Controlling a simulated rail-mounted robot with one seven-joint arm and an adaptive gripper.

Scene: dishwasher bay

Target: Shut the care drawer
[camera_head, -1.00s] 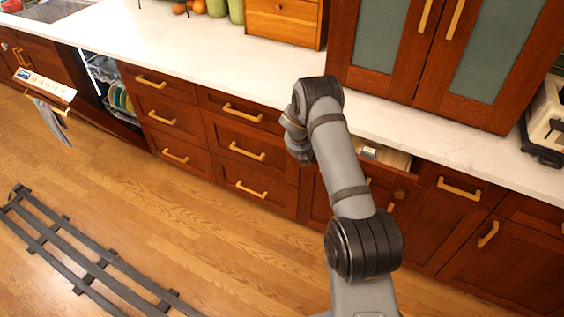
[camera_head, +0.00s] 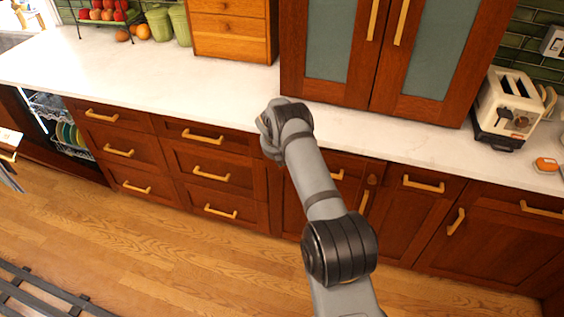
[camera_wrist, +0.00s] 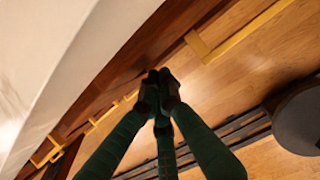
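The care drawer (camera_head: 352,164) is in the lower cabinet row, just right of my arm in the head view. Its red-brown front looks flush with the cabinets, and no open interior shows. My arm covers its left part. Part of its brass handle (camera_head: 338,174) shows. My gripper (camera_wrist: 160,82) appears in the wrist view with its dark fingertips together and nothing visible between them. The fingertips are at or very near a red-brown cabinet front; contact cannot be told. In the head view my gripper is hidden behind my arm.
A white countertop (camera_head: 180,85) runs above the drawers. A toaster (camera_head: 507,107) stands at its right. An open dishwasher (camera_head: 70,135) with plates is at the left. A dark slatted rail (camera_head: 45,290) lies on the wooden floor, which is otherwise clear.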

